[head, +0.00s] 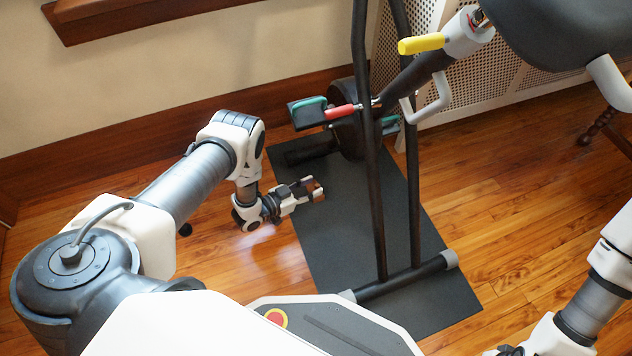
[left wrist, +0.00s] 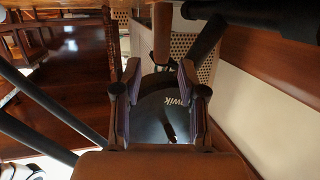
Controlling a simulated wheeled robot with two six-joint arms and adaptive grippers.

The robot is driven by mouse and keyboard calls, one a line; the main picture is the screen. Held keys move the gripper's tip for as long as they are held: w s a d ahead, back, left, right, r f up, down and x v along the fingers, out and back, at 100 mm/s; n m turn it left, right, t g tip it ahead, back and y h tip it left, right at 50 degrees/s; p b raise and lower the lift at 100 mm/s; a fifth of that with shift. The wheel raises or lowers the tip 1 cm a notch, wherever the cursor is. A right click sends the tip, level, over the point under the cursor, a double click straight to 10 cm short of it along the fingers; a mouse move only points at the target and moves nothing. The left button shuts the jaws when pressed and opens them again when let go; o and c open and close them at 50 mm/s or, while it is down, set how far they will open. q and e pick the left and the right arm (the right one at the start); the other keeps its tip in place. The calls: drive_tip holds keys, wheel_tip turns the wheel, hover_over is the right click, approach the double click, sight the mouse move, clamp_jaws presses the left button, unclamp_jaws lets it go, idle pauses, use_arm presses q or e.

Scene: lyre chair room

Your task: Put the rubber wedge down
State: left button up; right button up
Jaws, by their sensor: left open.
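My left gripper (head: 317,189) is open, low over the dark mat (head: 345,240) beside the exercise bike, pointing right in the head view. Brown patches show at its fingertips there. In the left wrist view its two fingers (left wrist: 162,105) stand apart with purplish inner faces, and the gap between them looks empty. A wide brown surface fills the bottom of that view, close to the camera; I cannot tell what it is. I cannot make out the rubber wedge for sure in either view. My right arm is at the lower right of the head view; its gripper is out of frame.
The exercise bike's black frame (head: 414,190) and front foot (head: 400,280) stand on the mat, right of my left gripper. A pedal (head: 308,112) hangs above and behind it. The wood floor (head: 490,215) is clear to the right. A perforated radiator cover (head: 500,75) lines the wall.

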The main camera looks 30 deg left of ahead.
use_arm(q)
drive_tip(key=p+v, duration=0.3)
drive_tip(key=v, duration=0.6)
drive_tip(key=s+d+r+n+g+y, duration=0.2)
drive_tip(key=s+d+n+g+y, duration=0.25)
drive_tip(key=d+g, duration=0.25)
drive_tip(key=s+r+g+y, duration=0.1)
drive_tip(key=s+r+g, duration=0.2)
drive_tip(key=s, duration=0.5)
drive_tip(key=s+r+n+g+y, duration=0.1)
drive_tip(key=s+r+g, duration=0.2)
drive_tip(key=s+r, duration=0.3)
drive_tip(key=s, duration=0.2)
drive_tip(key=shift+s+d+r+g, duration=0.25)
drive_tip(key=shift+s+r+g, duration=0.05)
drive_tip(key=shift+g, duration=0.1)
drive_tip(key=shift+y, duration=0.25)
